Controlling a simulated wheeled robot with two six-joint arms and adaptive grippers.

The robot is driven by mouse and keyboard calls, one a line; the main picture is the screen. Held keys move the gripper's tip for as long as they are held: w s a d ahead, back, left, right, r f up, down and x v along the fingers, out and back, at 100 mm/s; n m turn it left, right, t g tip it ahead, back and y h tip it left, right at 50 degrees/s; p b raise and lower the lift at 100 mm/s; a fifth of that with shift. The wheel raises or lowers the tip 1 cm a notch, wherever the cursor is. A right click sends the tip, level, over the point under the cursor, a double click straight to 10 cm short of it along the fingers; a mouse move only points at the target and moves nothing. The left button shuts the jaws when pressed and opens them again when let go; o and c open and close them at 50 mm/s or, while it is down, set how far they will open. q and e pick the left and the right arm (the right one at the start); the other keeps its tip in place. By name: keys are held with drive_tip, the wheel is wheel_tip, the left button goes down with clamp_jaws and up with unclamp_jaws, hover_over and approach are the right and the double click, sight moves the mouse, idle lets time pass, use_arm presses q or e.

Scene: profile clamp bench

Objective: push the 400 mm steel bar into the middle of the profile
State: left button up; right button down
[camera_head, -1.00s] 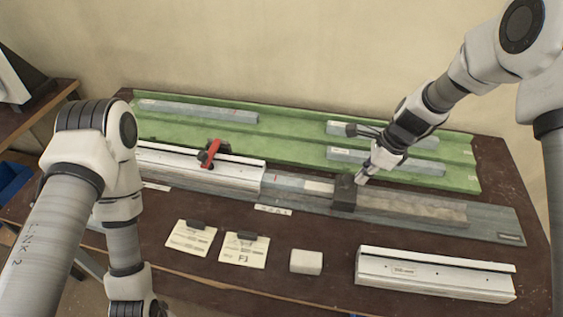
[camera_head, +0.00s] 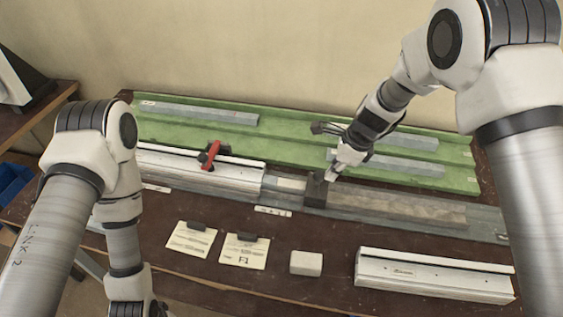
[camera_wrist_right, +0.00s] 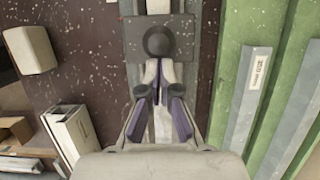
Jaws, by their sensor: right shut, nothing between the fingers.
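The aluminium profile (camera_head: 205,177) lies at the left on the long grey rail, under a clamp with a red lever (camera_head: 211,150). A short length of a grey steel bar with a pale label (camera_head: 290,184) shows between the profile's right end and a dark pusher block (camera_head: 315,192); the rest looks hidden inside the profile. My right gripper (camera_head: 333,174) is shut and empty, its tips at the block's right side. In the right wrist view the shut fingers (camera_wrist_right: 158,78) meet the block's round knob (camera_wrist_right: 158,40). My left gripper is out of view; only its arm shows.
Several loose bars lie on a green tray (camera_head: 290,137) behind the rail. In front are two note cards (camera_head: 244,252), a pale block (camera_head: 306,263) and a second profile (camera_head: 432,277). The rail's track right of the block (camera_head: 400,205) is free.

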drive_tip(key=p, duration=0.2)
hover_over(302, 185)
drive_tip(key=shift+a, duration=0.1)
drive_tip(key=shift+w+a, duration=0.15)
drive_tip(key=shift+a, duration=0.05)
idle(0.4)
drive_tip(key=shift+w+a+p, duration=0.1)
drive_tip(key=shift+a+p, duration=0.3)
drive_tip(key=shift+a, duration=0.1)
idle(0.4)
drive_tip(key=shift+d+p, duration=0.35)
drive_tip(key=shift+d, duration=0.4)
wheel_tip(302, 185, up, 7)
drive_tip(key=p, duration=0.6)
drive_tip(key=shift+s, duration=0.2)
drive_tip(key=shift+w, duration=0.1)
